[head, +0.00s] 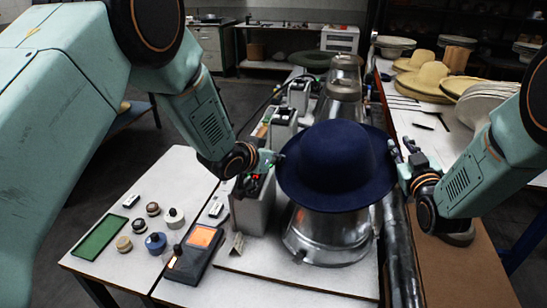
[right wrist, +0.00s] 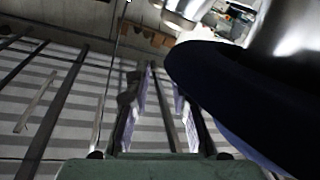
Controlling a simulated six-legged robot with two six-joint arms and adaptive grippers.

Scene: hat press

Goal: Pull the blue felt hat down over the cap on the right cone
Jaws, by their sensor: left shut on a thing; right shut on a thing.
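The dark blue felt hat (head: 338,158) sits crown up over the nearest metal cone (head: 328,235), and its wide brim hides the cone's upper part. No cap shows; the hat covers where it would be. The cone's lower flank and base ring show below the brim. My left gripper (head: 277,159) is shut on the hat's left brim edge. My right gripper (head: 394,156) is shut at the right brim edge. In the right wrist view the brim (right wrist: 225,85) shows as a dark curve beside my right fingers (right wrist: 158,100).
More metal cones (head: 343,85) stand in a row behind. Grey control boxes (head: 252,205) stand close left of the cone. A handheld device (head: 194,252) and several small knobs lie on the white table at front left. Straw hats (head: 427,78) lie on the right bench.

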